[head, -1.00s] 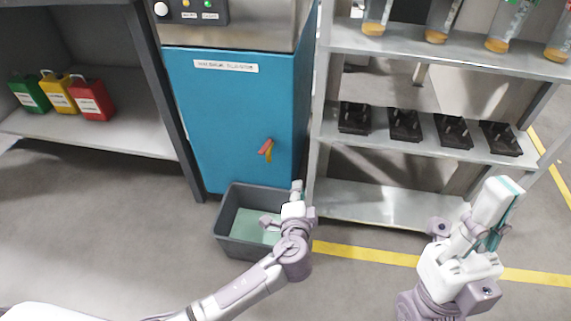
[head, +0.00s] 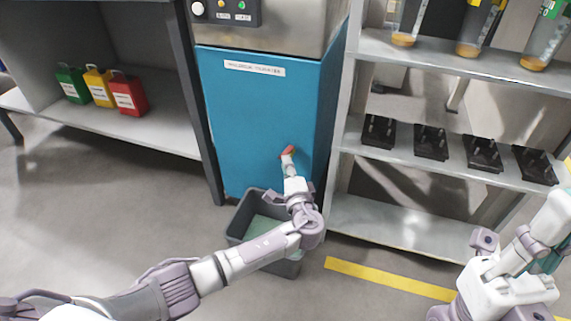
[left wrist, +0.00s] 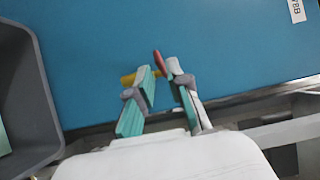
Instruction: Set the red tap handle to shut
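The red tap handle (head: 287,152) is on the lower right of the blue cabinet door (head: 255,110), just beyond my left gripper (head: 289,165) in the head view. In the left wrist view the red handle (left wrist: 159,62) shows between the tips of my left gripper (left wrist: 161,76). The fingers are apart, with a gap between them. A yellow tap part (left wrist: 128,79) shows beside and behind the left-hand finger. I cannot tell whether the fingers touch the handle. My right gripper (head: 556,225) is at the right edge, partly cut off; its fingers are unclear.
A grey bin (head: 238,222) stands on the floor below the tap, under my left arm. A metal rack (head: 400,225) with black holders (head: 430,142) stands to the right. Red, yellow and green canisters (head: 130,95) sit on a left shelf (head: 150,135).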

